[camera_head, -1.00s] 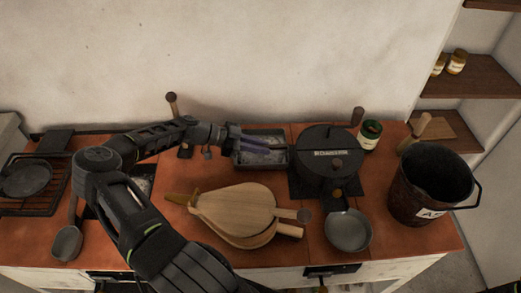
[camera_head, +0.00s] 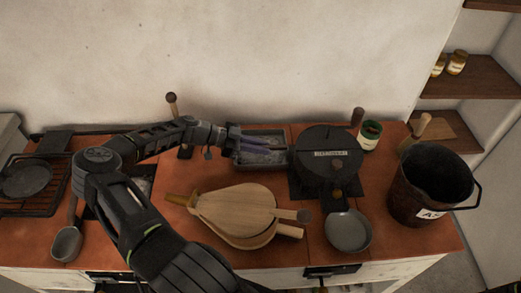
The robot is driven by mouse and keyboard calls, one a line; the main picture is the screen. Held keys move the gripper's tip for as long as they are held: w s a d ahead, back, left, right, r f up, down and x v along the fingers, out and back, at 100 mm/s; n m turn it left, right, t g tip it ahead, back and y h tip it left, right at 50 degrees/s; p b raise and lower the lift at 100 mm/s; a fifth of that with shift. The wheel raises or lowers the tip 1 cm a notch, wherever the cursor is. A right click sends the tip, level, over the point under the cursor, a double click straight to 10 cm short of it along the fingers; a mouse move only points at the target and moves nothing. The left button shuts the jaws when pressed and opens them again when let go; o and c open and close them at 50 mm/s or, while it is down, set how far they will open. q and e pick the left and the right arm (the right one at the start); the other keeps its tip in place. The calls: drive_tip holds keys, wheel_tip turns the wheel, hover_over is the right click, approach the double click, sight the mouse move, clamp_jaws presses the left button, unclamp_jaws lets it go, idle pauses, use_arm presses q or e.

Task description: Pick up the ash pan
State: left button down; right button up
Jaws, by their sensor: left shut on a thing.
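The ash pan (camera_head: 262,159) is a grey, shallow rectangular metal tray on the red-brown countertop, left of the round black lidded pot. It looks level, and I cannot tell whether it is clear of the counter. My left gripper (camera_head: 246,145) reaches in from the left and is shut on the pan, its fingers at the pan's left part and hiding some of it. My right gripper is not in view.
Wooden bellows (camera_head: 236,212) lie in front of the pan. The black pot (camera_head: 327,154) stands close on its right. A small grey pan (camera_head: 348,231), a green tin (camera_head: 370,135) and a dark bucket (camera_head: 430,190) stand farther right. The wall is behind.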

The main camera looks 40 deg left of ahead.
use_arm(q)
wheel_tip(320, 180, up, 18)
drive_tip(key=b, duration=0.2)
idle(0.6)
idle(0.5)
